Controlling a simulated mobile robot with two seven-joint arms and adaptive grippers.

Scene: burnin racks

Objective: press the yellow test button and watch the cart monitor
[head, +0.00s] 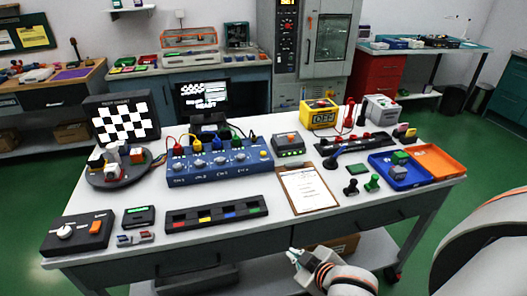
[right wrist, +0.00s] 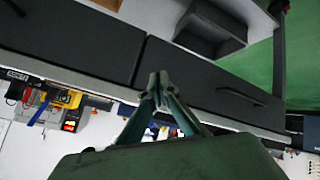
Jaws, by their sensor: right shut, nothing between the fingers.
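A blue test box (head: 220,167) with several knobs and clip leads stands mid-table. A small yellow button (head: 263,154) shows at its right end; its label is too small to read. A dark monitor (head: 203,100) behind the box shows a checker pattern and white text. A checkerboard panel (head: 122,121) stands to its left. My right gripper (head: 294,256) is shut and empty, low in front of the table's front edge, away from the button. In the right wrist view its fingertips (right wrist: 157,84) meet in front of the drawer fronts. My left gripper is out of view.
A clipboard (head: 309,190), a dark tray with coloured slots (head: 214,216) and a switch box (head: 77,234) lie near the front edge. A yellow meter (head: 319,113) stands at the back. Blue (head: 402,182) and orange (head: 436,163) trays are at the right.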

